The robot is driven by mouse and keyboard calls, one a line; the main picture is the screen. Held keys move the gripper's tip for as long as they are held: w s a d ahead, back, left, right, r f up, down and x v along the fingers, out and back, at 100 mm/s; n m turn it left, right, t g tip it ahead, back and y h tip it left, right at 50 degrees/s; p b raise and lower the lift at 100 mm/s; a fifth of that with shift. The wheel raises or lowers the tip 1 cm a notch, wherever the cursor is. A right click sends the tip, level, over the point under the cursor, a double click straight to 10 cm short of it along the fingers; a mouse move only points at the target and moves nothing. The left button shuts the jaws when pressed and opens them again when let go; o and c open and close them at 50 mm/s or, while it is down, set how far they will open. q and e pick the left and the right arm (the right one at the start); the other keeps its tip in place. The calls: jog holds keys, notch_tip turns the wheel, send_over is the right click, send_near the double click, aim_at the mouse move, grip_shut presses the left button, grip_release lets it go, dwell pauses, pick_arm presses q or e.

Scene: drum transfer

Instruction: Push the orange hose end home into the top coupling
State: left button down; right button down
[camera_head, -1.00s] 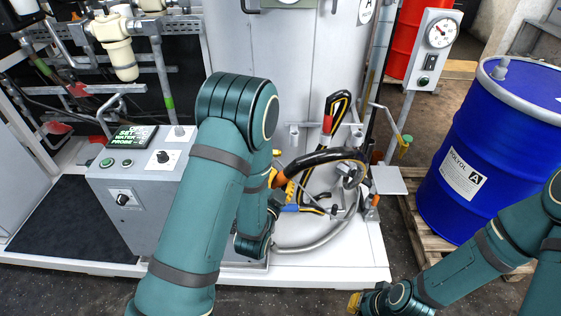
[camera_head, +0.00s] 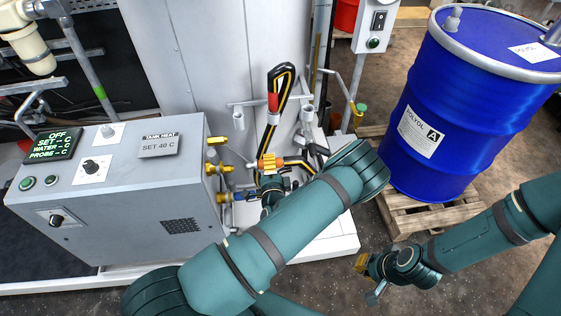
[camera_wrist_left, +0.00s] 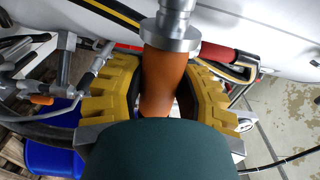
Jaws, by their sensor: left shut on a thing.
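The heater box has brass couplings on its right side in the head view: a top coupling (camera_head: 217,141), a middle coupling (camera_head: 226,168) and a bottom coupling (camera_head: 223,198). My left gripper (camera_head: 267,164) is to the right of them, nearest the middle one's height. In the left wrist view its yellow fingers (camera_wrist_left: 158,88) are shut around the orange hose end (camera_wrist_left: 162,75). A silver metal collar (camera_wrist_left: 174,32) is at the tip. Any contact with a coupling cannot be made out. My right gripper (camera_head: 363,264) is low at right, away from the couplings; its opening is unclear.
The grey heater box (camera_head: 125,180) stands left of the couplings. A black-and-yellow hose loop (camera_head: 283,85) hangs behind. A blue drum (camera_head: 455,95) stands on a wooden pallet (camera_head: 430,215) at right. Dark floor is clear at the bottom.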

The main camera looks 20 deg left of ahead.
aim_at(247, 165)
pick_arm(q)
jog(key=shift+w+a+r+g+y, duration=0.15)
jog(key=shift+a+r+g+y, duration=0.15)
jog(key=shift+a+y, duration=0.15)
jog(key=shift+s+a+p, duration=0.35)
jog(key=shift+s+a, duration=0.15)
jog(key=shift+a, duration=0.3)
jog(key=shift+s+a+p, duration=0.3)
jog(key=shift+s+a, duration=0.15)
jog(key=shift+a, duration=0.35)
jog(key=shift+s+a+p, duration=0.35)
jog(key=shift+s+a, duration=0.15)
jog(key=shift+a, duration=0.3)
jog(key=shift+s+a, duration=0.3)
jog(key=shift+a, duration=0.2)
jog(key=shift+s+a, duration=0.2)
jog(key=shift+a, duration=0.1)
jog(key=shift+s+a, duration=0.3)
jog(key=shift+a, duration=0.25)
jog(key=shift+s+a, duration=0.3)
jog(key=shift+a, duration=0.2)
jog(key=c, duration=0.6)
grip_release()
jog(key=shift+o, duration=0.2)
